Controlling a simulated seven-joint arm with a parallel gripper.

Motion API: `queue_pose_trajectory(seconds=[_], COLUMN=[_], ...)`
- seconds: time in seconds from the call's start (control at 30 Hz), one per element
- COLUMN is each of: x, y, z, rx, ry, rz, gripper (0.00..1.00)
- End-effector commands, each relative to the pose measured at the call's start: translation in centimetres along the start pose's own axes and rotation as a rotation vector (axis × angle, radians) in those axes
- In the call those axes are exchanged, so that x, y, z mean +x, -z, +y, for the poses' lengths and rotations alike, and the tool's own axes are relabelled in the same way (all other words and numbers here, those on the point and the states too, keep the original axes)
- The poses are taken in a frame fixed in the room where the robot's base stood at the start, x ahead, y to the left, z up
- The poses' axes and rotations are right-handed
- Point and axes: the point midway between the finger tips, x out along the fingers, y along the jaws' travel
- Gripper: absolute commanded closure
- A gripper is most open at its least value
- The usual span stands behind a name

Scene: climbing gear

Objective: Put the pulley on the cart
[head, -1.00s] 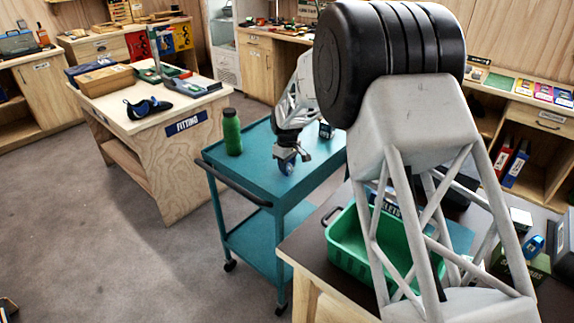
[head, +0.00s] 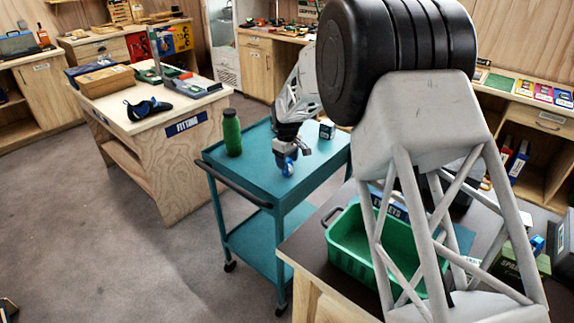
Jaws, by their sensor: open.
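The teal cart (head: 255,172) stands in the middle of the head view, with a flat top and a lower shelf. A small blue pulley (head: 288,165) shows at the cart's top, towards its front right part. My gripper (head: 291,151) is right at the pulley, pointing down over the cart top. Its jaws are open. The fingers are small and partly overlap the pulley, so I cannot tell whether they touch it.
A green bottle (head: 232,133) stands on the cart's left side, and a small dark box (head: 327,129) near its back right. A green bin (head: 352,245) sits on the dark table at right. A wooden table (head: 165,125) with a climbing shoe (head: 147,108) stands left.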

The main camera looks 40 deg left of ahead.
Motion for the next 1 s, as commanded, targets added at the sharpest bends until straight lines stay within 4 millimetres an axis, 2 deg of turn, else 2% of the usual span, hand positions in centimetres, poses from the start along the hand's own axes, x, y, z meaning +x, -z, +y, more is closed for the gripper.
queue_pose_trajectory(seconds=[0.3, 0.5, 0.7, 1.0], x=[-5.3, -7.8, -9.1, -9.4], y=[0.0, 0.0, 0.0, 0.0], z=[0.0, 0.0, 0.0, 0.0], rx=[0.0, 0.0, 0.0, 0.0], ry=[-0.002, -0.001, 0.0, 0.0], rz=[0.002, 0.001, 0.0, 0.0], gripper=[0.42, 0.42, 0.42, 0.42])
